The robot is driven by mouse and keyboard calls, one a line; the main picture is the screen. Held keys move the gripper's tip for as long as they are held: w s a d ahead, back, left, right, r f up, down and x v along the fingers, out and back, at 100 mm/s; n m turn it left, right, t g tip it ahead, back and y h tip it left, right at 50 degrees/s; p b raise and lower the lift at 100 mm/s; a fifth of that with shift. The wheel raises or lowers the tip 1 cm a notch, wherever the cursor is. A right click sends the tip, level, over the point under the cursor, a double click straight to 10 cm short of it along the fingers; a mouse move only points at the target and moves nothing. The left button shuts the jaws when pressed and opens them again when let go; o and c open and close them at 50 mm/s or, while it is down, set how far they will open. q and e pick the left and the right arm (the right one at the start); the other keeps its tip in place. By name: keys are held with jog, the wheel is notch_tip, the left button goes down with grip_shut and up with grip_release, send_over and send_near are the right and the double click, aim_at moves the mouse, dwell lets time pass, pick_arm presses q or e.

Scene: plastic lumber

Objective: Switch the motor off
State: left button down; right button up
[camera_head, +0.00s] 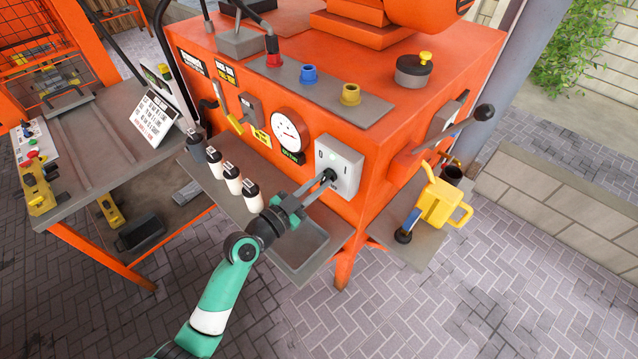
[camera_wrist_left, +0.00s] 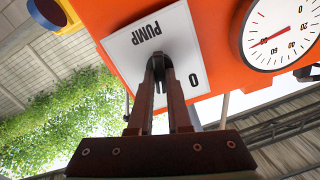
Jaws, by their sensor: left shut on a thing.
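A grey-white switch box (camera_head: 346,160) is on the front of the orange machine, with a "0" at its left, a "1" at its right and a small light between them. In the left wrist view its white plate (camera_wrist_left: 180,27) reads "PUMP" and "0", turned nearly upside down. My left gripper (camera_head: 325,180) reaches up to the box from below. In the left wrist view its two fingers (camera_wrist_left: 159,72) are close together at the plate, shut on the dark switch knob. The fingers hide most of the knob, so its exact angle cannot be told.
A round gauge (camera_head: 288,130) sits left of the box. White-and-black bottles (camera_head: 232,178) stand on the grey shelf (camera_head: 306,246) below. A black-knobbed lever (camera_head: 484,112) and a yellow can (camera_head: 440,202) are at the right. A side table (camera_head: 95,150) is at left.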

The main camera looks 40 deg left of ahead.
pick_arm(q)
jog(key=n, duration=0.5)
jog(key=shift+n+p, duration=0.3)
jog(key=n+p, duration=0.1)
jog(key=n, duration=0.3)
jog(key=shift+a+n, duration=0.1)
jog(key=shift+n, duration=0.3)
jog(key=c, duration=0.9)
grip_release()
jog(key=shift+o, duration=0.2)
jog(key=s, duration=1.1)
jog(key=shift+s+d, duration=0.25)
jog(key=shift+s, duration=0.1)
